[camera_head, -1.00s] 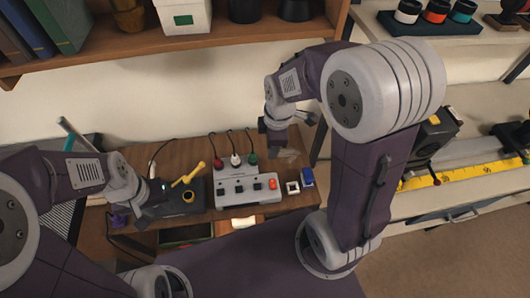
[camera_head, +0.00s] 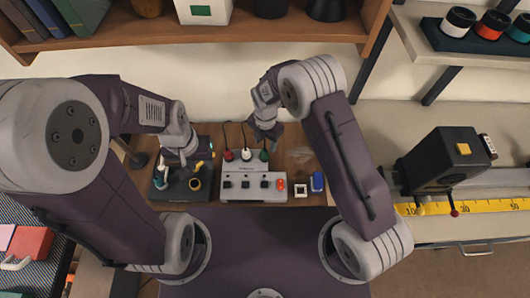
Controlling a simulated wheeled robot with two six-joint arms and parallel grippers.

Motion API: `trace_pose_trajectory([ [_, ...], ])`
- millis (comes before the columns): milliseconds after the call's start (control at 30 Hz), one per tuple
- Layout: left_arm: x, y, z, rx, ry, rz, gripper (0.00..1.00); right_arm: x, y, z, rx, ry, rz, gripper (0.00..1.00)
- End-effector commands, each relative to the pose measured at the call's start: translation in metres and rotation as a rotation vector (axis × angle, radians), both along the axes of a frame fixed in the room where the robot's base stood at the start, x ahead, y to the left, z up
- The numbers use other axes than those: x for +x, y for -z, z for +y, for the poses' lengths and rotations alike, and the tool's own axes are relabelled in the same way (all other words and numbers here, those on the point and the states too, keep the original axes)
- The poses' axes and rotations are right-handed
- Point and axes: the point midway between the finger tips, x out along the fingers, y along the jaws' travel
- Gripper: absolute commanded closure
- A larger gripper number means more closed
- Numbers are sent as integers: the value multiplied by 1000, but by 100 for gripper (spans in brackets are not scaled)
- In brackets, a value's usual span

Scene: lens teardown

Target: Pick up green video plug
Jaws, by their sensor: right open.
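The green plug (camera_head: 263,156) sits upright at the back right of the grey switch box (camera_head: 254,187), with a dark cable behind it. A white plug (camera_head: 246,155) and a red plug (camera_head: 228,156) stand to its left in the same row. My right gripper (camera_head: 267,137) is open and empty, just behind and above the green plug; I cannot tell whether they touch. My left gripper (camera_head: 190,157) is over the back of a black device (camera_head: 181,190) left of the box; its jaws are too small and dark to read.
A yellow part (camera_head: 195,183) shows on the black device. A white square piece (camera_head: 300,190) and a blue block (camera_head: 317,182) lie right of the box. A wooden shelf (camera_head: 200,37) overhangs the back. A yellow ruler (camera_head: 480,207) lies on the right bench.

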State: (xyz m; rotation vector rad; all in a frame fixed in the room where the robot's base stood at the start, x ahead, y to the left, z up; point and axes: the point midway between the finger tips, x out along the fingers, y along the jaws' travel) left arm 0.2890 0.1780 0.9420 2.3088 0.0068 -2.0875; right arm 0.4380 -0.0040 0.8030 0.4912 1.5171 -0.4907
Motion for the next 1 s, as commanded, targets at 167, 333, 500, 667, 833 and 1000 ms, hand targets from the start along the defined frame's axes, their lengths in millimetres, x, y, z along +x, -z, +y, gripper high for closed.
trace_pose_trajectory([
  [167,0,-4,0,0,0,0,64,0,28,1,-2,0,5,50],
  [333,0,-4,0,0,0,0,64,0,49,2,0,1,1,50],
  [500,0,-3,0,0,0,0,64,1,51,2,0,1,0,50],
  [667,0,-3,0,0,0,0,64,1,51,2,0,1,0,80],
  [833,0,-3,0,0,0,0,64,1,51,2,0,1,0,100],
  [1000,0,-3,0,0,0,0,64,1,51,2,0,1,0,100],
])
